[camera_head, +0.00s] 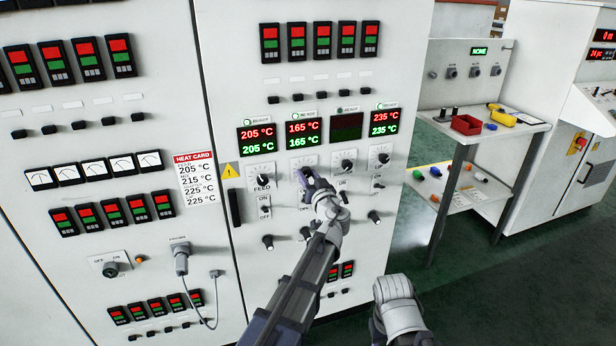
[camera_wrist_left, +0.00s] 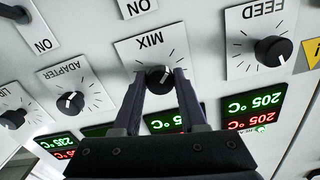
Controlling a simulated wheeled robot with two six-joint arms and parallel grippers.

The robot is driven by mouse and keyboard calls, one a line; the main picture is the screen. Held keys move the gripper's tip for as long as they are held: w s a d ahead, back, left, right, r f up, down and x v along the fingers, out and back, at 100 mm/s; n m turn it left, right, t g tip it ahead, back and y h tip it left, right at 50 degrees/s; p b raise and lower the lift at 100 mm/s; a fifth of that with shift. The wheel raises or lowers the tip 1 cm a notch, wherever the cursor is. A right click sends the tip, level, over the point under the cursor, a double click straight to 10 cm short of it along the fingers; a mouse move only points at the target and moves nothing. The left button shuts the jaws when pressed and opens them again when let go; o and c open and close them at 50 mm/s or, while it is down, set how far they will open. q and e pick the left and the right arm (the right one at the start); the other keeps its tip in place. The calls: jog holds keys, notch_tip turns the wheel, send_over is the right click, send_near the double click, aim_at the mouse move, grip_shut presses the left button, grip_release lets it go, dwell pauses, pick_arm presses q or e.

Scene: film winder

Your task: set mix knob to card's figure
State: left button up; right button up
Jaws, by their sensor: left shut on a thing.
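The mix knob (camera_wrist_left: 158,78) is black with a pale pointer line, under the upside-down MIX label in the left wrist view. My left gripper (camera_wrist_left: 160,84) is shut on it, one finger on each side. In the head view, my left gripper (camera_head: 304,180) covers this knob. The heat card (camera_head: 197,180) has a red header and lists 205, 215, 225 and 225 °C; its small row labels are hard to read. The display above the mix dial (camera_head: 304,131) reads 165 °C in red and green. My right gripper's fingers are not visible.
The feed knob (camera_head: 263,179) is left of my gripper. The adapter knob (camera_head: 347,165) and another knob (camera_head: 383,159) are to the right. Switches and small knobs sit below.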

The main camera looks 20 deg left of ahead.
pick_arm(q)
grip_shut()
jog(key=shift+m, duration=0.3)
